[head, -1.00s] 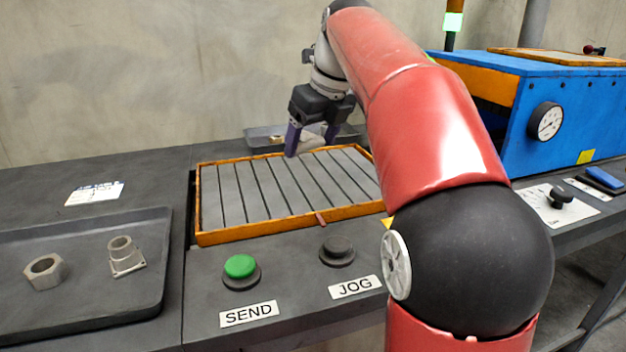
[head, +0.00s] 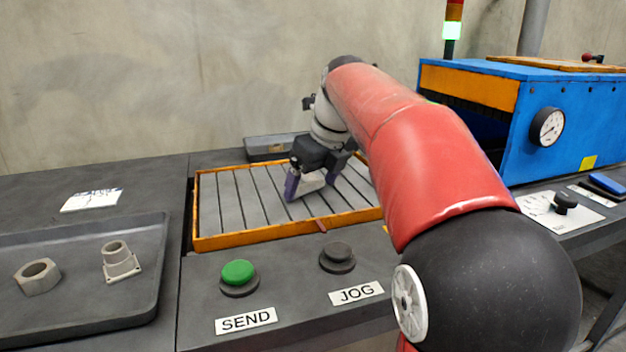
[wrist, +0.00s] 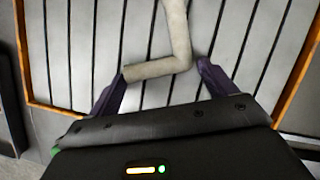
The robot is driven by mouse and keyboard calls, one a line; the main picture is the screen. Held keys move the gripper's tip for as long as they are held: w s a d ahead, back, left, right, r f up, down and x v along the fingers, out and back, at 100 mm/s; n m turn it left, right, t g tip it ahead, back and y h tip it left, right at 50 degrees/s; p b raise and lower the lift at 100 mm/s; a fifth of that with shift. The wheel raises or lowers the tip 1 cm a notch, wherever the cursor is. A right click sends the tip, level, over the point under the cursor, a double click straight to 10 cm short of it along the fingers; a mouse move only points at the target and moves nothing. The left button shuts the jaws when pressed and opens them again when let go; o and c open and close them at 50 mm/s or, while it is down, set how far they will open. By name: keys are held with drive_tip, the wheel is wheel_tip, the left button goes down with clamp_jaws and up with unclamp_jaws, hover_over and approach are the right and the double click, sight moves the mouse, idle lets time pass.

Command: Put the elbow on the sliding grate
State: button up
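The elbow (wrist: 157,69), a pale grey bent pipe, lies between the two purple fingers of my gripper (wrist: 160,72) in the wrist view. One leg spans the fingers and the other points away from the palm. In the head view the elbow (head: 312,182) shows as a pale piece between the fingers of my gripper (head: 312,184). My gripper appears shut on it, over the sliding grate (head: 236,205), a slatted grey bed in an orange frame. I cannot tell whether the elbow touches the slats.
A dark tray (head: 75,312) at left holds a hex nut (head: 38,277) and a flanged fitting (head: 119,262). A small tray (head: 268,148) stands behind the grate. A green button (head: 238,272) and a black button (head: 337,255) sit in front. A blue machine (head: 590,125) stands at right.

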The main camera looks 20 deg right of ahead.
drive_tip(key=shift+o, duration=1.2)
drive_tip(key=shift+r, duration=0.2)
drive_tip(key=p+v, duration=0.2)
drive_tip(key=v, duration=1)
drive_tip(key=shift+p, duration=0.35)
drive_tip(key=shift+f, duration=0.1)
